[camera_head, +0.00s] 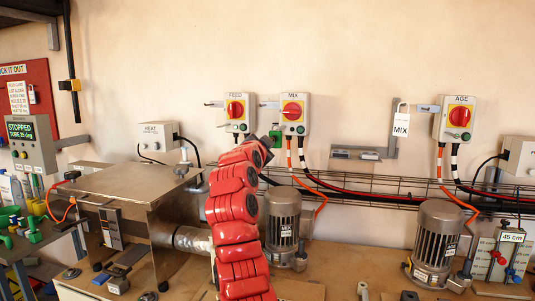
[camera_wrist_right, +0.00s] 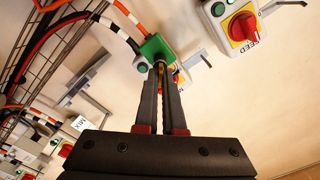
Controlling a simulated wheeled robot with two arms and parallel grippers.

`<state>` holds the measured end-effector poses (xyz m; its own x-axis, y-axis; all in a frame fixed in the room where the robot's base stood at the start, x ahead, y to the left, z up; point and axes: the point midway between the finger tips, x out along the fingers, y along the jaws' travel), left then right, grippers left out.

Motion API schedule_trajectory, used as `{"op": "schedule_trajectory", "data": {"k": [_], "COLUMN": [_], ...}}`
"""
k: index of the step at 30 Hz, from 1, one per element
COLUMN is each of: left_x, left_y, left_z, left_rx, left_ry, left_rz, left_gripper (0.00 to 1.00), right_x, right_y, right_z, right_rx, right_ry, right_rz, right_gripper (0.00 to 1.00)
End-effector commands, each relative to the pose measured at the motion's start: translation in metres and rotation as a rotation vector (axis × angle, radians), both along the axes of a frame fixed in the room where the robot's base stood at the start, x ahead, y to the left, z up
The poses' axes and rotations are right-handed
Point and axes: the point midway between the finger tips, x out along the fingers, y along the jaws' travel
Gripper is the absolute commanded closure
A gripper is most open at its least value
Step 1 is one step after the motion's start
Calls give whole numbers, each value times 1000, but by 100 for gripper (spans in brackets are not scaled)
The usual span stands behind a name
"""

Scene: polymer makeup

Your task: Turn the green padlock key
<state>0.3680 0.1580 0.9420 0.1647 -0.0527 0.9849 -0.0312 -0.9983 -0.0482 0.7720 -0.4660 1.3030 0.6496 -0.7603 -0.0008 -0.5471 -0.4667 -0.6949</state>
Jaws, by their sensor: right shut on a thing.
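The green padlock (camera_head: 276,134) is at the wall between the FEED and MIX switch boxes in the head view, partly hidden by my right arm. In the right wrist view the green padlock (camera_wrist_right: 157,46) is just beyond the fingertips. My right gripper (camera_wrist_right: 161,68) is shut on a small brass-coloured key at the padlock's near face. The key is mostly hidden between the fingers, so its angle cannot be told. In the head view my right gripper (camera_head: 267,143) is small and dark at the end of the red arm. My left gripper is not in view.
The FEED box (camera_head: 236,111) and MIX box (camera_head: 294,113) have red rotary switches. Wire trays and red, black and orange cables run below. A MIX-tagged padlock (camera_head: 401,122) hangs right. Motors (camera_head: 283,222) and a metal table (camera_head: 140,189) stand below. The wall above is clear.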

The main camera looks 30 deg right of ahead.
Motion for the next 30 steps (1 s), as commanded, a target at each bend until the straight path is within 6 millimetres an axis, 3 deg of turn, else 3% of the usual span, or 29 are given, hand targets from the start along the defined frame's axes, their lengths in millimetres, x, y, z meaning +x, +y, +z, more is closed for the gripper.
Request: {"op": "schedule_trajectory", "data": {"k": [15,30], "left_x": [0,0], "left_y": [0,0], "left_z": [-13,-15], "left_rx": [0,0], "left_ry": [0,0], "left_rz": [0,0], "left_gripper": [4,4], "right_x": [0,-1], "right_y": [0,-1], "right_z": [-1,0], "right_rx": [286,402], "right_ry": [-337,-475], "right_rz": [0,0], "right_gripper": [100,100]}}
